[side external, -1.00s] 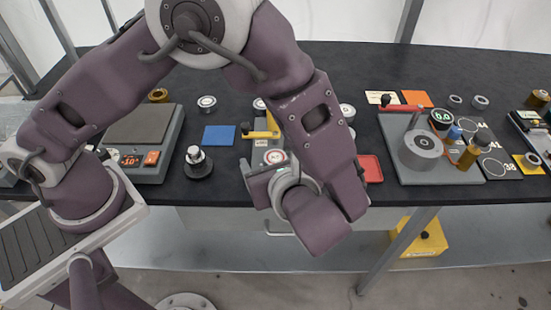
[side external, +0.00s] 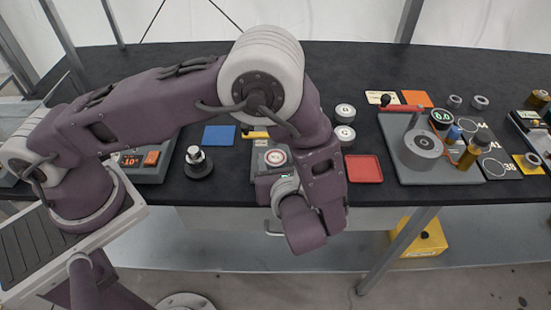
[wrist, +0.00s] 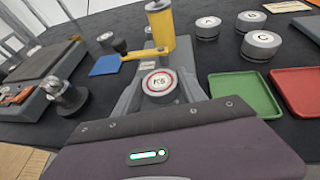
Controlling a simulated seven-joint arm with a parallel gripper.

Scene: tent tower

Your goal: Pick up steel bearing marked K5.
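The steel bearing marked K5 (wrist: 161,82) has a white face with a red ring and black lettering. In the wrist view it sits in the middle, just beyond my gripper's housing, among grey parts and in front of a yellow post. In the side view the bearing (side external: 275,157) shows at the table's front edge, on a grey stand (side external: 257,165) with a yellow arm. My gripper (side external: 280,185) is low in front of that stand, close to the bearing. Its fingertips are not clearly told apart from the grey parts, so its opening and any contact cannot be told.
Other round bearings, including one marked C (wrist: 261,44), stand to the right of the yellow post (wrist: 161,27). Green (wrist: 244,94) and red (wrist: 296,92) trays lie at right. A blue mat (wrist: 105,65) and a knobbed black stand (wrist: 68,96) are at left.

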